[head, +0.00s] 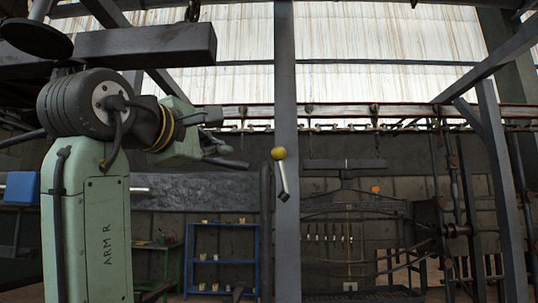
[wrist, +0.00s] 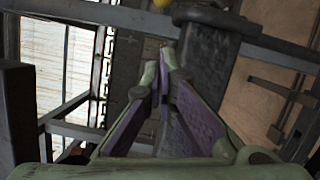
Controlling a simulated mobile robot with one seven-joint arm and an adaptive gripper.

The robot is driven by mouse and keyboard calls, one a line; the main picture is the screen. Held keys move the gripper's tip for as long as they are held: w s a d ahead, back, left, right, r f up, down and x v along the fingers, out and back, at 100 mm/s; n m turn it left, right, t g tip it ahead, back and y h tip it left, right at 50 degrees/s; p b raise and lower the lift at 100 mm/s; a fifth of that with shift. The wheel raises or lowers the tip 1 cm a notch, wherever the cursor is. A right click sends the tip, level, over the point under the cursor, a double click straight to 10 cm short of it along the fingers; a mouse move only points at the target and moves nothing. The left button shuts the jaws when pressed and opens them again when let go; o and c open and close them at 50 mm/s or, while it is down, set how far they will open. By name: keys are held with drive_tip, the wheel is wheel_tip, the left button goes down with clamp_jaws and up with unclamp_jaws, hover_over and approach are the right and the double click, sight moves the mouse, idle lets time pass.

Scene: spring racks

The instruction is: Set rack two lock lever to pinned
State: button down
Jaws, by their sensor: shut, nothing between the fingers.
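A lever with a yellow ball knob (head: 279,153) and a short pale metal rod (head: 284,180) shows in front of the grey post in the head view. The knob is at the upper end, and the rod slants slightly down to the right. I cannot read a rack number or a pinned mark. My gripper (head: 238,163) is to the left of the knob in the head view, apart from it. In the wrist view my gripper (wrist: 161,66) has its fingers together and empty, and part of the yellow knob (wrist: 153,3) shows at the top edge.
A tall grey post (head: 287,80) stands behind the lever. A blue shelf (head: 222,225) with small items stands low at left of centre. A dark framed rack (head: 355,211) stands to the right. A dark beam (head: 145,45) crosses at upper left.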

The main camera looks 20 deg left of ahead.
idle(0.3)
drive_tip(key=w+d+p, duration=0.1)
drive_tip(key=w, duration=0.3)
drive_tip(key=w+r+p, duration=0.1)
drive_tip(key=w+p, duration=0.1)
drive_tip(key=w, duration=0.2)
drive_tip(key=w+d+p, duration=0.1)
drive_tip(key=w+p, duration=0.1)
drive_tip(key=w, duration=0.2)
drive_tip(key=shift+d+r, duration=0.2)
drive_tip(key=shift+d, duration=0.1)
drive_tip(key=shift+w+d+p, duration=0.3)
drive_tip(key=shift+p, duration=0.05)
drive_tip(key=shift+s+d, duration=0.15)
